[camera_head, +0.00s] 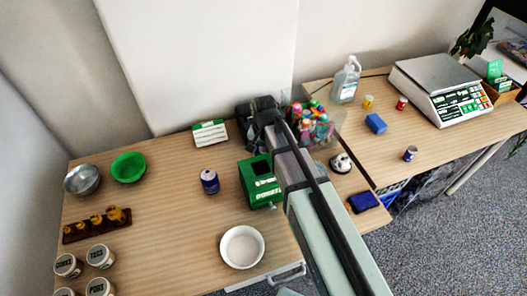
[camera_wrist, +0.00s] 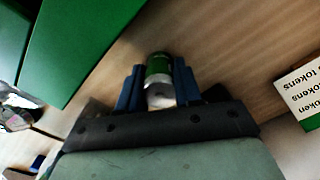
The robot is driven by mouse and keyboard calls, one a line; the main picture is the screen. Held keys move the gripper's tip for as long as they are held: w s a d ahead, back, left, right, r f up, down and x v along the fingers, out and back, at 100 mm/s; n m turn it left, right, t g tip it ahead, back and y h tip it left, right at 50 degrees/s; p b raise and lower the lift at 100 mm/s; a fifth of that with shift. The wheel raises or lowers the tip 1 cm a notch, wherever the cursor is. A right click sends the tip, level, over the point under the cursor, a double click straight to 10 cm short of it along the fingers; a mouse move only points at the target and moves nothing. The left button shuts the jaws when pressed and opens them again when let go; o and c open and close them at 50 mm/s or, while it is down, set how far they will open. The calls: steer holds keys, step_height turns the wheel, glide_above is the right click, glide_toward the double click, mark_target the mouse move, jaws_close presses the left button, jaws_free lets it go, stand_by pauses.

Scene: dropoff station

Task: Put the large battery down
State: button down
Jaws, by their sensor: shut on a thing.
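My gripper (camera_wrist: 159,82) has blue fingers, shut on the large battery (camera_wrist: 159,65), a short cylinder with a green band and a pale silvery end. The battery sits between the fingers in the wrist view, with the wooden table top behind it. I cannot tell whether it touches the table. In the head view my gripper (camera_head: 258,112) is at the back of the left table, near the wall, and my arm hides most of it. The battery is not visible there.
A green box (camera_head: 255,183) stands close by, also large in the wrist view (camera_wrist: 75,45). A white-and-green token holder (camera_head: 209,134) is left of the gripper. A clear bin (camera_head: 325,130) of colourful items is right. A purple can (camera_head: 209,181) and white bowl (camera_head: 242,247) stand in front.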

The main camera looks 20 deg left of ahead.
steer(key=shift+f, duration=0.15)
steer(key=c, duration=0.8)
jaws_free()
steer(key=shift+o, duration=0.2)
step_height(320, 180, up, 12)
steer(key=shift+r, duration=0.2)
stand_by(0.3)
